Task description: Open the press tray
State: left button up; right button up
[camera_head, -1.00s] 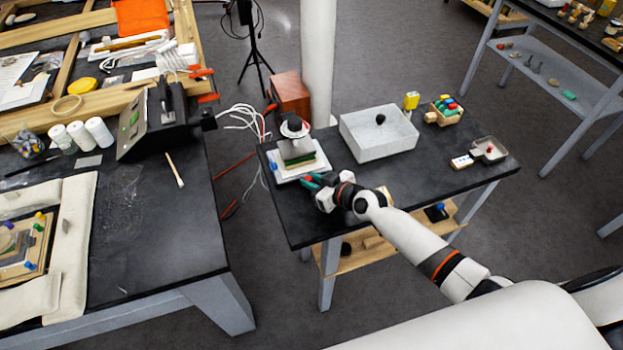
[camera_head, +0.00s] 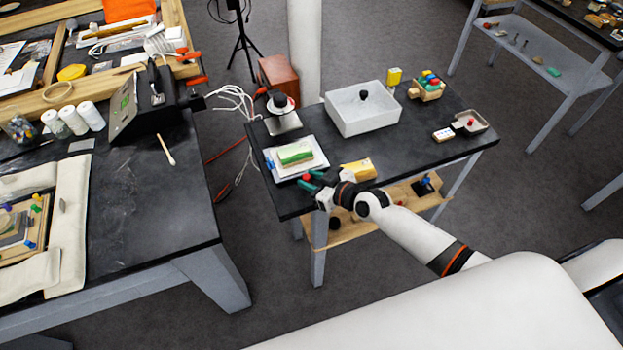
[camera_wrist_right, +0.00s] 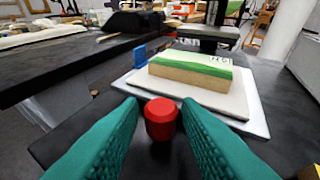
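The press (camera_head: 280,103) stands at the left end of the dark side table. Its white tray (camera_head: 316,155) lies pulled out in front of it, with a green-topped tan block (camera_head: 296,154) on it. The block and tray also show in the right wrist view, with a red knob (camera_wrist_right: 161,118) at the tray's near side. My right gripper (camera_head: 310,180) is at this knob. Its green fingers (camera_wrist_right: 160,112) are on both sides of the knob, with a narrow gap visible, so it looks open around it. My left gripper is out of view.
A white bin (camera_head: 362,108) stands right of the press. A yellow block (camera_head: 358,170) lies right of the tray, close to my right gripper. A small blue piece (camera_wrist_right: 140,54) is beside the tray. A larger worktable (camera_head: 140,210) stands to the left across a floor gap.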

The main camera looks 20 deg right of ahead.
jog(key=shift+s+d, duration=0.15)
jog(key=shift+s, duration=0.1)
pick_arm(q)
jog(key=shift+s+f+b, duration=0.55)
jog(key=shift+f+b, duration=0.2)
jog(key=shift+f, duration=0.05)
pick_arm(e)
jog(key=v, duration=1.1)
jog(key=shift+s+r, duration=0.15)
jog(key=shift+r, duration=0.05)
